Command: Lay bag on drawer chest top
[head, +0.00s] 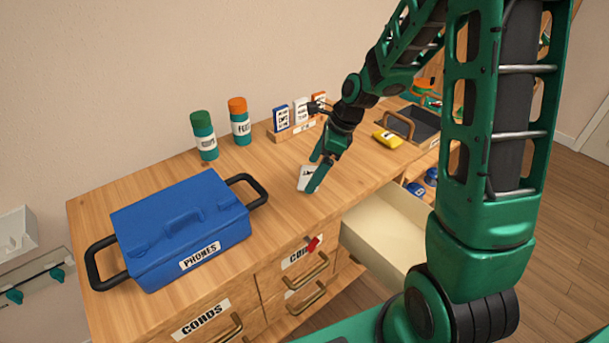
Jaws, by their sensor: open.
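A small white item (304,178), which looks like the bag, lies on the wooden drawer chest top (262,208) near its middle. My gripper (313,172) is low over the chest top with its green fingers apart. One finger is in front of the white item and partly hides it. I cannot tell whether the fingers touch it.
A blue case marked PHONES (185,225) stands at the left. Two labelled bottles (204,137) (240,124) and a card rack (290,133) stand behind. A pale drawer (378,238) is pulled open at the right. A yellow item (388,139) lies near a dark tray (419,128).

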